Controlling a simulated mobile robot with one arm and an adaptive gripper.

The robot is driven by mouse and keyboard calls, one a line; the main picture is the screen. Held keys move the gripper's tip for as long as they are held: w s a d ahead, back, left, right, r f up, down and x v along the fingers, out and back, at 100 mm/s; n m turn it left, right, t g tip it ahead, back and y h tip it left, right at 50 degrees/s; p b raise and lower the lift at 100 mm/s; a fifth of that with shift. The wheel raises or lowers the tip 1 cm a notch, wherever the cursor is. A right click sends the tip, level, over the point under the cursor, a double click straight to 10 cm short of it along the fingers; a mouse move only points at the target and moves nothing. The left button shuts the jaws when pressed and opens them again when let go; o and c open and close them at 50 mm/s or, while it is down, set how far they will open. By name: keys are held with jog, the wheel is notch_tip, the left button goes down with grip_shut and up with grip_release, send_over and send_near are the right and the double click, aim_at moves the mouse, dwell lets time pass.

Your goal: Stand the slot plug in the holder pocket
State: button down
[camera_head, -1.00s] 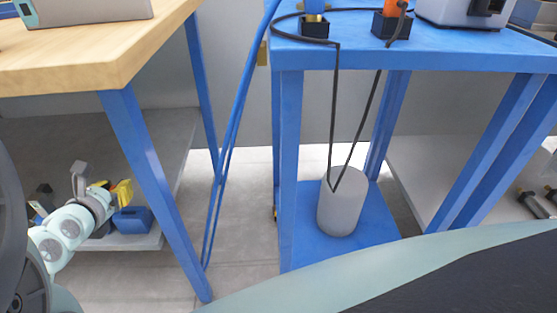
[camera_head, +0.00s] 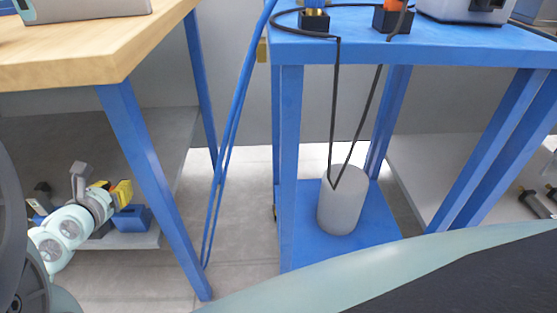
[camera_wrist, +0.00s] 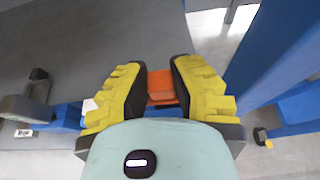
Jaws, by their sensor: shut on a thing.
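My gripper (camera_wrist: 159,90) has two yellow ribbed fingers with dark pads. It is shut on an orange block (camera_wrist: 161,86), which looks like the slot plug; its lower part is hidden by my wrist. In the head view my gripper (camera_head: 119,194) is at the far left, over the low grey shelf under the wooden table, and the held piece cannot be made out. A blue block (camera_head: 133,218) sits right beside the gripper on that shelf. Whether it is the holder is unclear, and no pocket can be seen.
The wooden table (camera_head: 90,60) overhangs my arm, with a blue leg (camera_head: 150,190) right of the gripper. A blue stand (camera_head: 440,50) bears two dark sockets and a grey machine (camera_head: 465,10). Blue hoses (camera_head: 232,120) run between.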

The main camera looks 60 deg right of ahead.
jog(key=shift+d+f+b, duration=0.1)
jog(key=shift+f+b, duration=1.65)
jog(key=shift+f, duration=0.15)
jog(key=c, duration=0.8)
grip_release()
jog(key=shift+r, duration=0.1)
jog(key=shift+s+a+r, duration=0.15)
jog(key=shift+s+a, duration=0.05)
jog(key=shift+a, duration=0.35)
jog(key=shift+v, duration=5.5)
jog(key=shift+s+d+r, duration=0.1)
jog(key=shift+d, duration=0.05)
